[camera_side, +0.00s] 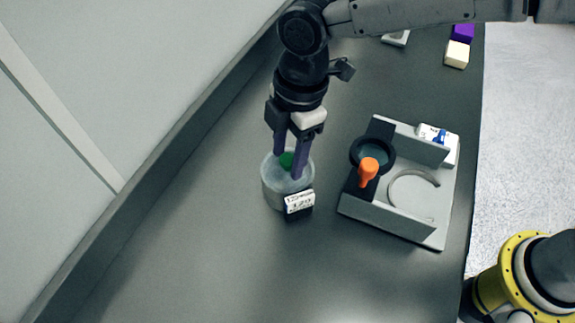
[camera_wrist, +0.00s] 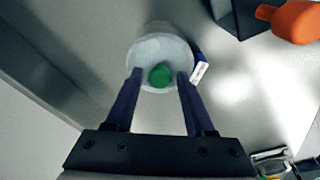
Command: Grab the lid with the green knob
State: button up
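The lid (camera_wrist: 148,50) is pale and translucent and sits on a round clear container (camera_side: 273,185) on the dark table. Its green knob (camera_side: 287,160) stands up from the top and also shows in the wrist view (camera_wrist: 160,75). My gripper (camera_side: 288,164) points down over the container with its two purple fingers apart. In the wrist view the fingertips (camera_wrist: 158,74) are on either side of the green knob, with visible gaps. Nothing is held. The exact fingertip height relative to the knob is hard to tell.
A labelled black block (camera_side: 299,205) stands against the container's front right. A grey sifter stand (camera_side: 400,225) with a black ring (camera_side: 372,150) and orange handle (camera_side: 368,170) is to the right. Purple (camera_side: 463,33) and cream (camera_side: 457,55) blocks lie far back. Table at front left is clear.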

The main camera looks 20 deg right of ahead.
grip_shut()
jog(key=shift+r, duration=0.1)
